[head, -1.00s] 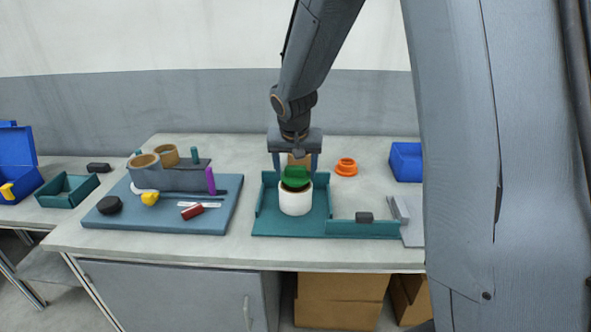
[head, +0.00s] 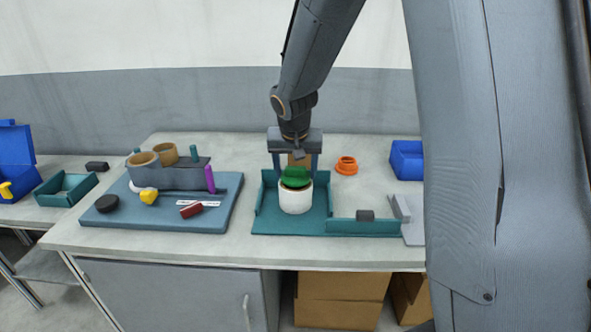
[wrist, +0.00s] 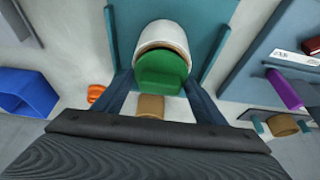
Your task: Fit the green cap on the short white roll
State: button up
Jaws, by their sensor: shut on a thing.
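The green cap (head: 296,177) is between the fingers of my gripper (head: 295,168), which is shut on it. It also shows in the wrist view (wrist: 162,70). The short white roll (head: 296,200) stands upright in the teal tray (head: 284,229). The cap is at the roll's top; in the head view it covers most of the rim. I cannot tell whether the cap is seated. The roll's opening is hidden by the cap.
A brown piece (head: 300,161) stands just behind the cap. An orange ring (head: 346,166) and a blue bin (head: 406,161) are to the right. A blue board (head: 160,224) with rolls and small items lies left.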

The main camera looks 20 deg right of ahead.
jog(key=shift+f+b, duration=0.3)
jog(key=shift+f, duration=0.05)
jog(key=o, duration=0.8)
jog(key=shift+c, duration=0.2)
jog(key=shift+r, duration=0.15)
jog(key=p+v, duration=0.6)
jog(key=v, duration=0.4)
jog(key=shift+s+r+p, duration=0.25)
jog(key=shift+r+p, duration=0.05)
jog(key=shift+p, duration=0.1)
jog(key=s+f+n+g, duration=0.1)
jog(key=s+f, duration=0.1)
jog(key=s, duration=0.5)
jog(key=s+f+n+g+y+b, duration=0.1)
jog(key=s+f, duration=0.2)
jog(key=s, duration=0.4)
jog(key=s+d+f+n+b, duration=0.1)
jog(key=s+f, duration=0.2)
jog(key=s, duration=0.4)
jog(key=shift+n+g, duration=0.3)
jog(key=shift+g, duration=0.1)
